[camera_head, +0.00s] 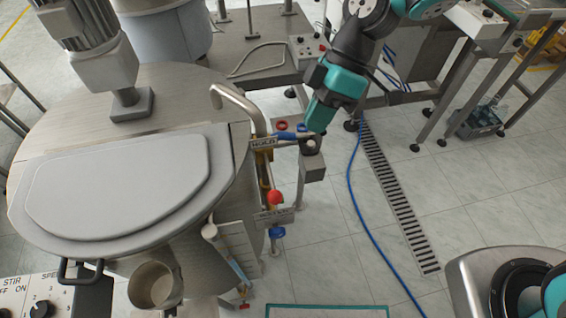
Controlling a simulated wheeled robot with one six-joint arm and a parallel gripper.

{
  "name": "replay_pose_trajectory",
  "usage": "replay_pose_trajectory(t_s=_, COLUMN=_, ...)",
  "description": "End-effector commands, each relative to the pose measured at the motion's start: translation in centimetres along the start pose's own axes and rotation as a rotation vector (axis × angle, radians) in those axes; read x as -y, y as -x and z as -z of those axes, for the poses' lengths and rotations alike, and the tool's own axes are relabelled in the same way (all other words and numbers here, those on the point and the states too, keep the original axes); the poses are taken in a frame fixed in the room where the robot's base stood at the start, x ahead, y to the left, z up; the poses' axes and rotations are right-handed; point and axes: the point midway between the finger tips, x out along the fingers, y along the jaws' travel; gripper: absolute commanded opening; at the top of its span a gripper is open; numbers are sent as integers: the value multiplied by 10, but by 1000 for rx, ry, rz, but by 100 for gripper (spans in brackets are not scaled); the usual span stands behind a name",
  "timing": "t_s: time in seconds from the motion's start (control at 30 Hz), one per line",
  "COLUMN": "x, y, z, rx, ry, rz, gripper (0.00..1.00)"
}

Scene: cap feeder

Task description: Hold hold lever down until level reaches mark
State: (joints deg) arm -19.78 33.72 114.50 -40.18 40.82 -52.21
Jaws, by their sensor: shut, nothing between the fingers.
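The hold lever (288,137) has a blue sleeve and a yellow-edged HOLD plate (263,143) at its left end. It sticks out to the right from beside the big steel vessel. My gripper (317,127) is shut and empty, pointing down at the lever's right end. Whether it touches the lever I cannot tell. A slanted gauge tube (222,252) with a pale scale plate (241,245) is on the vessel's lower right side. The liquid level and its mark are too small to read.
The steel vessel (80,235) with a grey lid (120,180) fills the left. A bent pipe (240,105), a red knob (275,198) and a blue valve handle (277,232) crowd the lever. A blue hose (352,190) and floor drain (395,195) lie right; tiles there are clear.

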Motion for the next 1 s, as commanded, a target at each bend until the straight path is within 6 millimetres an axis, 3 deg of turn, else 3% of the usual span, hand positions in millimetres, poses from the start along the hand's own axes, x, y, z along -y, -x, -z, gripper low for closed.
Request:
replay_pose_trajectory(t_s=0.57, x=-4, y=-13, z=2, rx=-4, ry=47, rz=22, gripper=0)
replay_pose_trajectory(t_s=0.77, x=-2, y=-46, z=3, rx=-3, ry=45, rz=27, gripper=0)
replay_pose_trajectory(t_s=1.0, x=-1, y=-98, z=3, rx=-1, ry=46, rz=26, gripper=0)
